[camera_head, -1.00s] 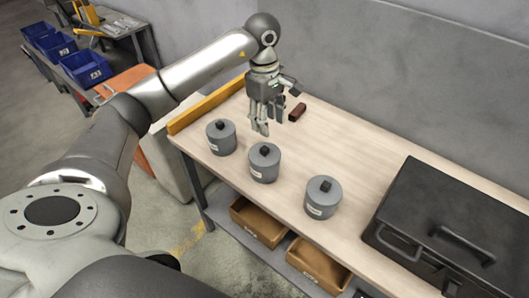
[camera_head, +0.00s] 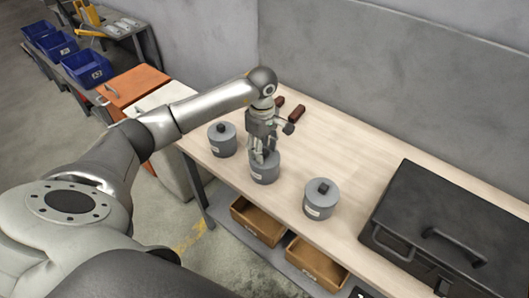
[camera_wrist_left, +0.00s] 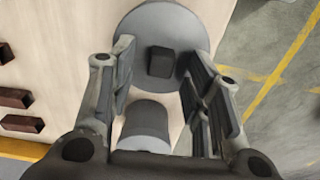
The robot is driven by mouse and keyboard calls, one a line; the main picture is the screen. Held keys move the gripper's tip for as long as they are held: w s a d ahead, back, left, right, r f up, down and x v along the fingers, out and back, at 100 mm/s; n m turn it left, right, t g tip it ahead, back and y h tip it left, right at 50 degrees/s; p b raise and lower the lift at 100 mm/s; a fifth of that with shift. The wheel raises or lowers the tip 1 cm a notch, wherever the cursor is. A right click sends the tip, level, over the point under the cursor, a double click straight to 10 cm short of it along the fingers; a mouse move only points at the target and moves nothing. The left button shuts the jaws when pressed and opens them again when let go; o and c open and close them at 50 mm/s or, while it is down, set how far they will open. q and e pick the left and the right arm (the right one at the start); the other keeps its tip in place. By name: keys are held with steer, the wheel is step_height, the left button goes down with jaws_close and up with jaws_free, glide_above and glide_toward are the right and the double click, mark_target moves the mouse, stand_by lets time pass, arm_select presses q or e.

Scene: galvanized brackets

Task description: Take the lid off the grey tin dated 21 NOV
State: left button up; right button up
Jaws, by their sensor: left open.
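Three grey lidded tins stand in a row on the workbench: a left tin (camera_head: 222,142), a middle tin (camera_head: 264,172) and a right tin (camera_head: 319,203). Each has a dark block-shaped knob on its lid. Their pale labels are too small to read, so I cannot tell which is dated 21 NOV. My left gripper (camera_head: 262,151) points down at the middle tin's lid, hiding part of it. In the left wrist view the open fingers (camera_wrist_left: 163,72) stand either side of a square knob (camera_wrist_left: 161,62) on a round grey lid (camera_wrist_left: 160,25). My right gripper is out of view.
A black toolbox (camera_head: 440,222) fills the bench's right end. Brown-red blocks (camera_head: 297,112) lie behind the gripper. Brown bins (camera_head: 256,221) sit on the shelf below. The bench (camera_head: 345,150) is clear between the right tin and the wall.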

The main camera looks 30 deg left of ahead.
arm_select(q)
steer(key=shift+f, duration=0.15)
steer(key=shift+c, duration=0.2)
jaws_close()
